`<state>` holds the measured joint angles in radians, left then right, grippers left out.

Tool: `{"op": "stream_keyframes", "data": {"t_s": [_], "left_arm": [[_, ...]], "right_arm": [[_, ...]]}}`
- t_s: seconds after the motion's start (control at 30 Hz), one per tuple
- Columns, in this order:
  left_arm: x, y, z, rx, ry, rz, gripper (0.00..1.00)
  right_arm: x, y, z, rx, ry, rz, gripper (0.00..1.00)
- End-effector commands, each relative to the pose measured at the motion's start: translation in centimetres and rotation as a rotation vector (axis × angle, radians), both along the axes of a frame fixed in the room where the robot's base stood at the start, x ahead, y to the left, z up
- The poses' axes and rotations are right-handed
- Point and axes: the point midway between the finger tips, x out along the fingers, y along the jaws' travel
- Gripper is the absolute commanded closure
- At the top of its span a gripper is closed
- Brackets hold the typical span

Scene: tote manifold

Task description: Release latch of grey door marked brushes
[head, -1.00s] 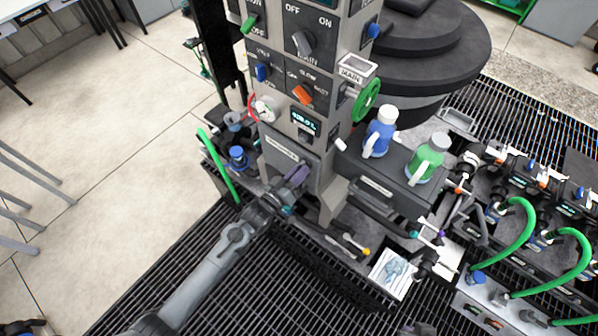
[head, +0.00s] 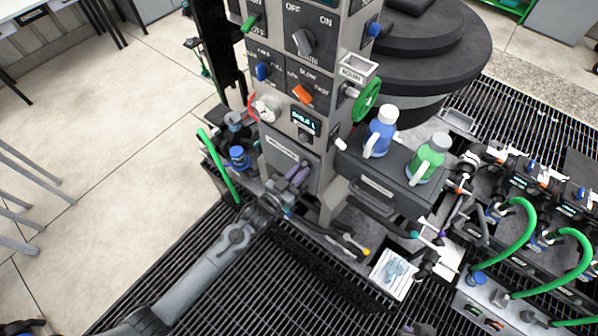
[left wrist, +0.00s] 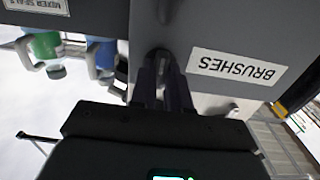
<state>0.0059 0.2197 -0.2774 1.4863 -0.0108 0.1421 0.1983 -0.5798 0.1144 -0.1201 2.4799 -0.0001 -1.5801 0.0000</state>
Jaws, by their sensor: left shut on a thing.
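The grey door marked BRUSHES (left wrist: 228,35) fills the upper middle of the left wrist view, upside down. In the head view the door (head: 274,165) is low on the front of the grey column, and its label is too small to read. My left gripper (left wrist: 161,75) is at the door beside the label, its fingers shut on a small part that they mostly hide, apparently the latch. In the head view the left gripper (head: 296,178) is at the door's lower right. The door looks closed. My right gripper is not in view.
A dark drawer unit (head: 385,192) juts out right of the door. A blue bottle (head: 380,136) and a green bottle (head: 428,160) stand on it. A green wheel (head: 367,100) sticks out above. A green hose (head: 220,168) is at the left. Open floor (head: 110,190) lies further left.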

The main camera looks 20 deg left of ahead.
Motion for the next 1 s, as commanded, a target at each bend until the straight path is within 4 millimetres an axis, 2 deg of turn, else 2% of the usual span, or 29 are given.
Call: {"op": "stream_keyframes", "data": {"t_s": [0.3,0.33,0.5,0.83,1.0], "left_arm": [[0.0,0.0,0.1,0.004,-0.002,0.000,1.00],[0.0,0.0,0.1,0.004,-0.002,0.000,0.81],[0.0,0.0,0.0,0.004,-0.002,0.000,0.58],[-0.3,0.1,-0.1,0.002,-0.001,0.000,0.58],[-1.8,0.5,-0.2,0.002,0.001,-0.001,0.58]], "right_arm": [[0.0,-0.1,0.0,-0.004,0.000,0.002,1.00],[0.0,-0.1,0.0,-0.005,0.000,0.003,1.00],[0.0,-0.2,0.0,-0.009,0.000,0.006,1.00],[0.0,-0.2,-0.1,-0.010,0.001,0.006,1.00],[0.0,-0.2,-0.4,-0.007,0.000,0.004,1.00]]}}
